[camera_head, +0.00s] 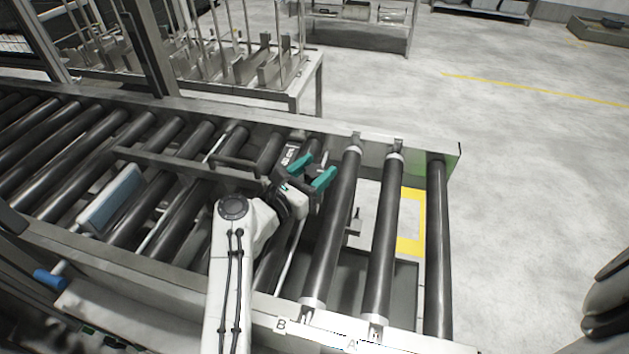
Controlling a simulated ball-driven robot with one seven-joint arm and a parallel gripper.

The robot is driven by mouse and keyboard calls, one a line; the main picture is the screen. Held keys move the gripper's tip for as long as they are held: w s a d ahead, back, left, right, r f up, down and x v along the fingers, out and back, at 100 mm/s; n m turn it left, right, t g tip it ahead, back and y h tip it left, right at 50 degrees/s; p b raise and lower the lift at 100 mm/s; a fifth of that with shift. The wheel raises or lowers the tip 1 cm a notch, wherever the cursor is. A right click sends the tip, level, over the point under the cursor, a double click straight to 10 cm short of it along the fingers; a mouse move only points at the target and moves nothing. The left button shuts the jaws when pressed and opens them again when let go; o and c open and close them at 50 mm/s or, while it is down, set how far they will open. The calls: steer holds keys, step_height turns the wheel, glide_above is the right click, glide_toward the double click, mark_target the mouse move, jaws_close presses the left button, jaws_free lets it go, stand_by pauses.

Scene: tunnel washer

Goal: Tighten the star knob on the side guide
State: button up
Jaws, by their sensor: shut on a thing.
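My gripper (316,170) has teal fingers and is over the roller conveyor, near the far side rail and left of the two rollers with pale end collars. Its jaws are shut on a small dark thing, which I take to be the star knob; the fingers mostly hide it, so its shape and seating cannot be told. The side guide (180,167) looks to be the dark bar lying above the rollers, running from the left towards my gripper. My wrist covers its right end.
A light blue box-like thing (112,198) sits on the rollers at left. The conveyor's far rail (380,143) runs behind my gripper. Gaps between the right-hand rollers show a tray and yellow floor marking (413,220). A metal rack table (240,75) stands behind.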

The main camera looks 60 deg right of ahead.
steer(key=shift+f+m+g+b, duration=0.1)
steer(key=shift+m+g+b, duration=0.3)
steer(key=shift+g, duration=0.2)
steer(key=o, duration=0.9)
steer(key=shift+o, duration=0.2)
steer(key=shift+a, duration=0.1)
steer(key=a+b, duration=0.1)
steer(key=a, duration=0.2)
steer(key=a+b, duration=0.1)
steer(key=a, duration=0.2)
steer(key=w+a+b, duration=0.1)
steer(key=a, duration=0.2)
steer(key=shift+w+a, duration=0.1)
steer(key=shift+a, duration=0.7)
